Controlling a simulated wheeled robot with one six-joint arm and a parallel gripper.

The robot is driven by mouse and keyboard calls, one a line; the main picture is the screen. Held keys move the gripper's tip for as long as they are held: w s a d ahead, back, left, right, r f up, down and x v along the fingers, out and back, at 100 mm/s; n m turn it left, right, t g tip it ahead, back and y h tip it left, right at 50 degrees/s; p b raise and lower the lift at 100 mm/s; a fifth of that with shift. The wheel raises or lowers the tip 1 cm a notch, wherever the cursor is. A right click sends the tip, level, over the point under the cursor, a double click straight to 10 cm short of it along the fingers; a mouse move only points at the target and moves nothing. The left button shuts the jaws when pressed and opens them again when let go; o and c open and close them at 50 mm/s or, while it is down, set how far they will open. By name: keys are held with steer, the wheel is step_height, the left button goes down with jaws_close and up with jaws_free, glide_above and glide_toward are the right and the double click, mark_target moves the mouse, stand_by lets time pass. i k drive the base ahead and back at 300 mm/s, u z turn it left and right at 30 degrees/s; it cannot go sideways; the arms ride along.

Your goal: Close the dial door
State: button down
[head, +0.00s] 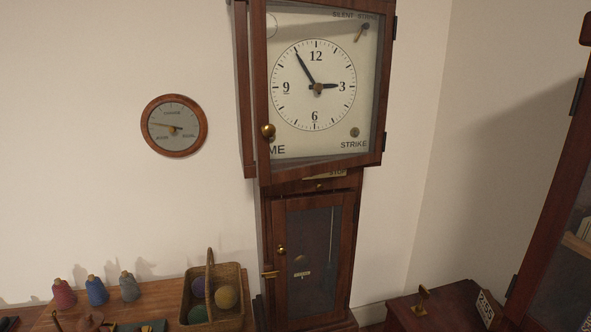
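The dial door (262,95) is a dark wood frame with glass in front of the white clock face (300,110) at the top of a tall case clock. Its hinges are on the right edge and a round brass knob (268,130) is on its left side. The door's left edge stands forward of the hood frame (244,100), so it looks slightly ajar. The left stile hides part of the lettering at the dial's lower left. My gripper is not in the head view.
The lower case door (280,285) has a small brass knob. A basket of balls (240,305) and several coloured spools (96,290) stand on a table at lower left. A low wooden piece (450,300) and a glazed cabinet (545,200) are at right. A round gauge (174,126) hangs on the wall.

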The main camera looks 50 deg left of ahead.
mark_target(263, 131)
steer(key=u, duration=0.4)
steer(key=i, duration=0.65)
steer(key=u, duration=0.95)
steer(key=i, duration=0.35)
steer(key=u, duration=0.35)
